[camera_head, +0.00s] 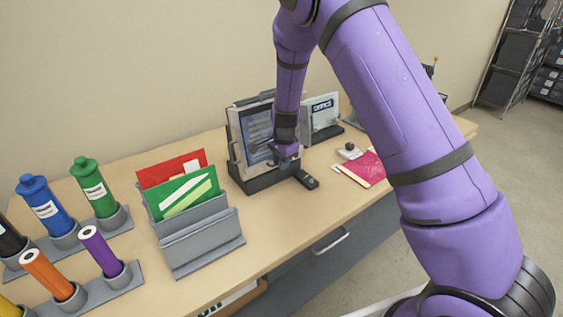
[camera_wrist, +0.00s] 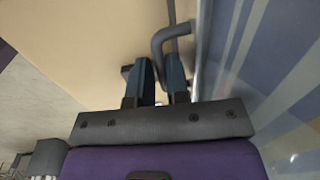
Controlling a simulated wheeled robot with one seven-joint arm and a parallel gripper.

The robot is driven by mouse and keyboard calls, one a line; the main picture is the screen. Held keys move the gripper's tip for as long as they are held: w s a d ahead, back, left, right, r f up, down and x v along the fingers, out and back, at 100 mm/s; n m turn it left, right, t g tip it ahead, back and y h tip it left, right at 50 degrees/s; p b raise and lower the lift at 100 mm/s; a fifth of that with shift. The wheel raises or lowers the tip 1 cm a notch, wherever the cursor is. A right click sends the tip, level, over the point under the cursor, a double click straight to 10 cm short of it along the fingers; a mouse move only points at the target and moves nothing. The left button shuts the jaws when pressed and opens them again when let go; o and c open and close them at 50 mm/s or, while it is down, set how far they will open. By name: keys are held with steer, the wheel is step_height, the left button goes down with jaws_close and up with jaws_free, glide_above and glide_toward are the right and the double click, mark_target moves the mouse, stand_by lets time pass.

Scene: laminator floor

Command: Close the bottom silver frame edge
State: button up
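The snap frame with silver edges (camera_head: 233,142) stands in a dark base on the table, with a blue picture in its face. My arm partly hides its right side and lower right. My gripper (camera_head: 287,153) is low in front of the frame's right part. In the wrist view, the two dark fingers of my gripper (camera_wrist: 161,78) are a little apart, with a grey bent bar (camera_wrist: 158,48) between or just beyond them. I cannot tell whether they press on it. The picture face (camera_wrist: 265,65) runs close along the right. The bottom silver edge is not clearly visible.
A grey holder (camera_head: 200,240) with red and green folders stands left of the frame. Several coloured tubes (camera_head: 95,187) stand farther left. A small dark device (camera_head: 307,180) lies just right of the base, with a pink booklet (camera_head: 366,168) beyond. The table's front is clear.

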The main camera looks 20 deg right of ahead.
steer(key=shift+r, duration=0.1)
step_height(320, 180, up, 10)
steer(key=s, duration=0.1)
steer(key=shift+d+r, duration=0.2)
steer(key=shift+r, duration=0.05)
stand_by(0.3)
steer(key=shift+s, duration=0.1)
steer(key=s+d+r+n+t+y, duration=0.1)
steer(key=s+d+r+n, duration=0.15)
steer(key=s+r, duration=0.7)
steer(key=s+d+r+n+t+y, duration=0.15)
steer(key=s+r+n, duration=0.25)
steer(key=s+r, duration=0.5)
steer(key=s+d+r+n+h, duration=0.1)
steer(key=s+n, duration=0.3)
steer(key=s, duration=0.6)
steer(key=s+d+r+n+t+h, duration=0.1)
steer(key=s+d+r+n+h, duration=0.1)
steer(key=s, duration=0.7)
step_height(320, 180, up, 2)
steer(key=shift+s+n, duration=0.4)
steer(key=shift+n, duration=0.45)
